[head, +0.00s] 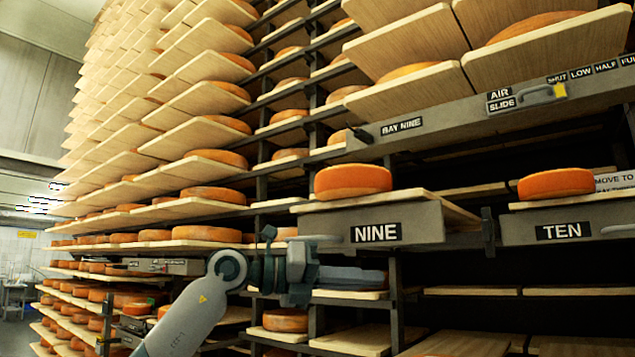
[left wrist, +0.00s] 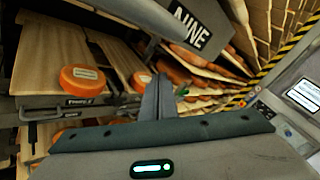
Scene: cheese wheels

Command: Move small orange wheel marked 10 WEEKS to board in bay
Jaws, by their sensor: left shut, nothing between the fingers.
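No 10 WEEKS marking is readable on any wheel. In the left wrist view a small orange wheel (left wrist: 83,88) with a pale label, too small to read, sits on a wooden board (left wrist: 52,55). In the head view one orange wheel (head: 353,181) sits on the board at bay NINE and another (head: 556,184) on the board at bay TEN. My left gripper (head: 380,279) is shut and empty, below the NINE panel; its fingers (left wrist: 158,97) are together in the left wrist view. My right gripper is not in view.
Racks of boards with orange wheels (head: 207,195) fill the left and back. The NINE panel (head: 376,232) and TEN panel (head: 562,231) jut out above and right of my left gripper. An AIR SLIDE lever (head: 540,95) is on the upper beam. Lower right shelves hold bare boards.

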